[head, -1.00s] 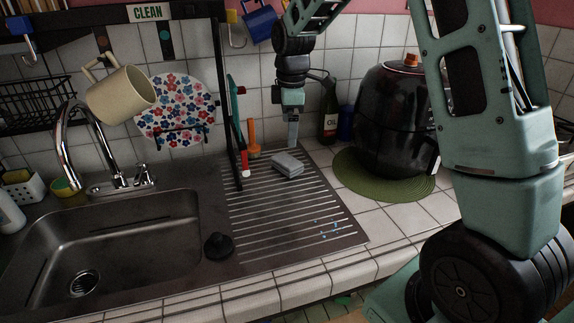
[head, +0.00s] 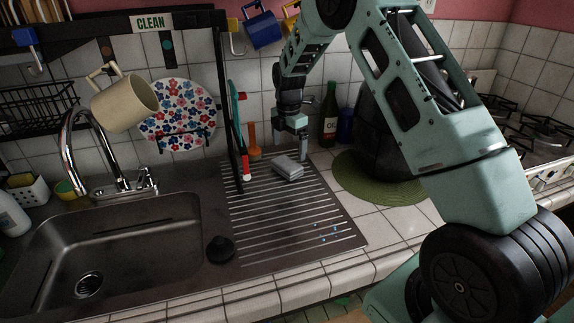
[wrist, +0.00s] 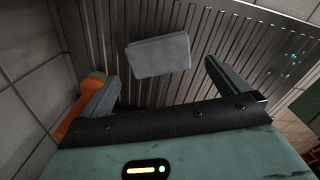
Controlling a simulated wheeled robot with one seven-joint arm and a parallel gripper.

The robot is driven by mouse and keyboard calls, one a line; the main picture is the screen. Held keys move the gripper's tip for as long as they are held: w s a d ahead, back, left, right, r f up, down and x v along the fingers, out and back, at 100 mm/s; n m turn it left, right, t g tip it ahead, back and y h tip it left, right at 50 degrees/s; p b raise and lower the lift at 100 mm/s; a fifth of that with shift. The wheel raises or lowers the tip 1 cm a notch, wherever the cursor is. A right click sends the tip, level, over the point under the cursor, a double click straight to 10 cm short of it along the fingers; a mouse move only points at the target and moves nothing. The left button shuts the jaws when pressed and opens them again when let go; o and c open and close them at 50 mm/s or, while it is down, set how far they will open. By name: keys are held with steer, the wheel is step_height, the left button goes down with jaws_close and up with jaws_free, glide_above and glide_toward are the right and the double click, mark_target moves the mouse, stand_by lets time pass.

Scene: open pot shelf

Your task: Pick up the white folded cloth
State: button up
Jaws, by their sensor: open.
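The folded cloth (head: 287,168) looks pale grey and lies flat on the ridged metal drainboard. My gripper (head: 303,155) points down just behind and to the right of the cloth. In the wrist view the cloth (wrist: 158,55) lies ahead of the fingers, roughly centred between them. The two fingers are spread apart with nothing between them. I cannot tell the exact height of the fingertips above the drainboard.
An orange-handled item (head: 254,142) stands by the wall, left of the gripper. A dark oil bottle (head: 329,118) and a black appliance (head: 375,140) on a green mat (head: 362,188) stand to the right. A black plunger-like object (head: 220,249) sits by the sink (head: 120,250).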

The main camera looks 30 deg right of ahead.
mark_target(287, 163)
steer(key=shift+w+a+f+p, duration=0.1)
steer(key=shift+f+p, duration=0.55)
steer(key=shift+f, duration=1.15)
steer(key=shift+a+f+p, duration=0.1)
steer(key=shift+f+p, duration=0.55)
steer(key=shift+f, duration=1.15)
steer(key=c, duration=0.8)
steer(key=shift+o, duration=0.2)
step_height(287, 163, up, 10)
steer(key=b, duration=0.2)
steer(key=shift+b, duration=0.4)
